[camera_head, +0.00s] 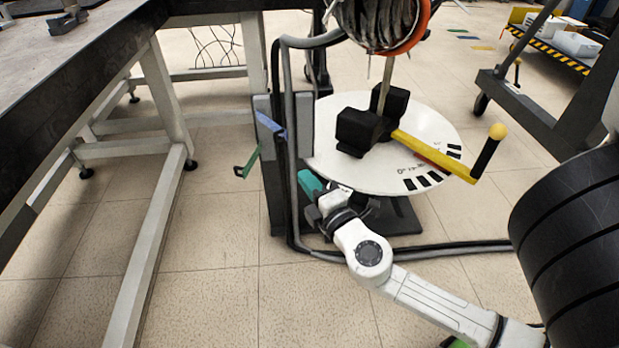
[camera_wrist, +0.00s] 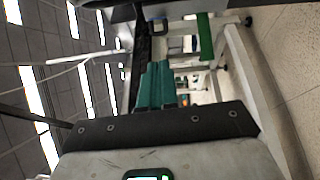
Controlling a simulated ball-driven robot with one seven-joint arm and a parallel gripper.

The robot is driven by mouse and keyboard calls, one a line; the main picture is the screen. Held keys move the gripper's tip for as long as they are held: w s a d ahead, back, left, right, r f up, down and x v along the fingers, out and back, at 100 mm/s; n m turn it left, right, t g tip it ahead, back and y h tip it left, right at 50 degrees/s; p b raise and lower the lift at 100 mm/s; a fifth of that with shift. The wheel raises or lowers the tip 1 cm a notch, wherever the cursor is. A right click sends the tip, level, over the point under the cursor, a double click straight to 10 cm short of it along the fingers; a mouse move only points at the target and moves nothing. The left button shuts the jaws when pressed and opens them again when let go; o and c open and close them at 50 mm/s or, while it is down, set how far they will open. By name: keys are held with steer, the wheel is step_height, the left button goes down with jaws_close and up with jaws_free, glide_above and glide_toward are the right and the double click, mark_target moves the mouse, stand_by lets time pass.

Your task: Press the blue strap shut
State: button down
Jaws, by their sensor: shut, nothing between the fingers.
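The blue strap (camera_head: 270,124) sits high on the grey upright post, slanting across its face beside the black cables. I cannot tell whether its end is closed. My gripper (camera_head: 308,180) has teal fingers and is beside the post, right of the cables and lower than the blue strap, apart from it. Its fingers are shut with nothing between them. In the wrist view the shut fingers (camera_wrist: 156,72) point up the picture. A green strap (camera_head: 248,163) sticks out left from the post below the blue one; a green strip (camera_wrist: 205,36) shows in the wrist view.
Black cables (camera_head: 291,150) run down the post and along the floor to the right. A white round turntable (camera_head: 335,155) with black blocks and a yellow crank handle (camera_head: 435,156) stands behind my gripper. A workbench (camera_head: 75,85) fills the left. Floor between bench and post is clear.

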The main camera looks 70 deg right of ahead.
steer(key=w+a+m+g+h+p, duration=0.4)
steer(key=w+a+g+h+p, duration=0.15)
steer(key=w+p, duration=0.25)
steer(key=s+d+f+b+x, duration=0.1)
steer(key=b+x, duration=0.1)
steer(key=x, duration=1)
steer(key=shift+s+r, duration=0.3)
steer(key=shift+r, duration=0.05)
steer(key=shift+s+d+t+y, duration=0.1)
steer(key=shift+d+t+y, duration=0.05)
steer(key=shift+t+y, duration=0.1)
